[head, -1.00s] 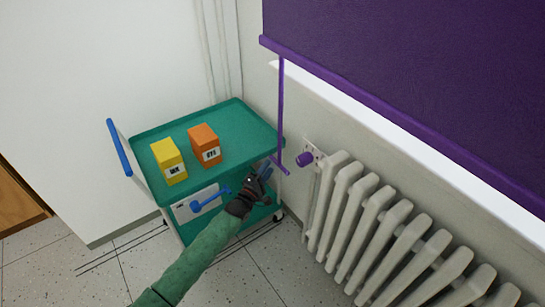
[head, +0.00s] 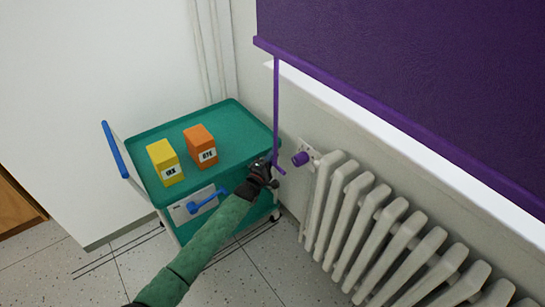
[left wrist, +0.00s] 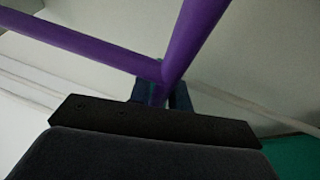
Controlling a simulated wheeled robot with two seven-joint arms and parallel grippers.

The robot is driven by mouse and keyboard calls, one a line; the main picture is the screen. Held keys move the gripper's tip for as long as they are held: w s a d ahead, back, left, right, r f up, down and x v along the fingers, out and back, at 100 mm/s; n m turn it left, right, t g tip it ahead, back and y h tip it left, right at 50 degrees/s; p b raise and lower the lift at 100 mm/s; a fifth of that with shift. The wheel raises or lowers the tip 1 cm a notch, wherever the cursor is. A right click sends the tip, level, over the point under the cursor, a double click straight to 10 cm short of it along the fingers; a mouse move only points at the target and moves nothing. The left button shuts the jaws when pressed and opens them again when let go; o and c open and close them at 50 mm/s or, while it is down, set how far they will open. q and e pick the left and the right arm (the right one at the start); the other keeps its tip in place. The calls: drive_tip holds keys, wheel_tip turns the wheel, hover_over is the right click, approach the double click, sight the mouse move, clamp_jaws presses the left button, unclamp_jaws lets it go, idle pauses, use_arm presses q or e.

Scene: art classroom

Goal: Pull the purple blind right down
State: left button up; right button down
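The purple blind (head: 410,70) hangs partway down at the upper right in the head view, with a purple bottom rail (head: 360,102). A thin purple pull rod (head: 276,105) hangs from the rail's left end to a short purple crossbar (head: 281,171). My left gripper (head: 268,165) is at the crossbar, left of the radiator. In the left wrist view, the purple rod and bar meet (left wrist: 162,78) just in front of the dark fingers (left wrist: 161,96), which close in on purple from both sides. My right gripper is not in view.
A green trolley (head: 225,125) holds a yellow box (head: 164,162) and an orange box (head: 200,147), and has a blue handle (head: 116,150). A white sill (head: 330,98) runs under the blind.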

use_arm(q)
clamp_jaws()
wheel_tip(320, 180, down, 5)
drive_tip(key=b, duration=0.2)
drive_tip(key=shift+s+r+b, duration=0.1)
drive_tip(key=shift+r+b, duration=0.1)
drive_tip(key=shift+b, duration=0.2)
drive_tip(key=o, duration=0.5)
unclamp_jaws()
drive_tip(key=shift+f, duration=0.15)
drive_tip(key=shift+r, duration=0.2)
